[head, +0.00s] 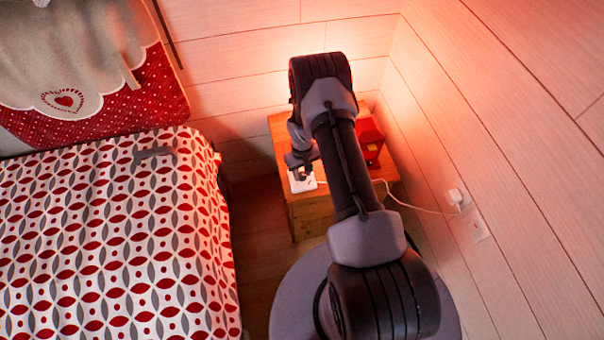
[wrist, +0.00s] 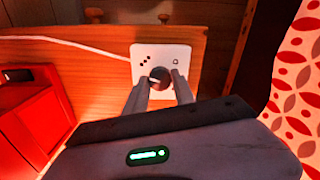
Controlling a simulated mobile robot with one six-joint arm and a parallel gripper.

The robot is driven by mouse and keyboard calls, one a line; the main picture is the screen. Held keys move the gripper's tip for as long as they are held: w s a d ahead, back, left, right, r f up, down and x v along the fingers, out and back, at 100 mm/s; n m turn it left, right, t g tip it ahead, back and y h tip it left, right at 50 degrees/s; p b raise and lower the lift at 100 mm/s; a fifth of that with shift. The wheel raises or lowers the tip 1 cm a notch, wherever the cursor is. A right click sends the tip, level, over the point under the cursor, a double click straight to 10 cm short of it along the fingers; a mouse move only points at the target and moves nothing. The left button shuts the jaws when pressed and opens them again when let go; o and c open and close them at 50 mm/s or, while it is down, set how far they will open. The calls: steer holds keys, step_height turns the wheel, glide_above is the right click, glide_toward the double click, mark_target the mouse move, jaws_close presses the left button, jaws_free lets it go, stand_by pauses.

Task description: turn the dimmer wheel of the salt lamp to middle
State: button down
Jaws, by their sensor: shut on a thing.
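The dimmer is a white square plate (wrist: 146,52) lying on the wooden nightstand. It carries a dark round wheel (wrist: 159,76) with a light pointer mark, and has printed dots on one side and a small symbol on the other. My gripper (wrist: 161,82) is shut on the wheel, one finger on each side, coming from above. In the head view, my gripper (head: 301,172) is over the white plate (head: 303,184) near the nightstand's front left. The salt lamp itself is not clearly visible; an orange-red glow lights the wall behind my arm.
The nightstand (head: 307,214) stands between the bed (head: 110,240) and the panelled wall. A red box-like object (head: 370,138) sits on its right side and also shows in the wrist view (wrist: 38,125). A white cord (head: 415,208) runs to a wall plug (head: 455,197).

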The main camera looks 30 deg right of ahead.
mark_target(302, 175)
steer(key=n+b, duration=0.1)
steer(key=n, duration=0.5)
steer(key=shift+b, duration=0.35)
steer(key=n, duration=0.6)
steer(key=shift+b, duration=0.35)
steer(key=shift+n, duration=0.3)
steer(key=c, duration=1)
jaws_free()
steer(key=shift+c, duration=0.2)
steer(key=shift+r, duration=0.15)
step_height(302, 175, up, 17)
steer(key=p, duration=0.6)
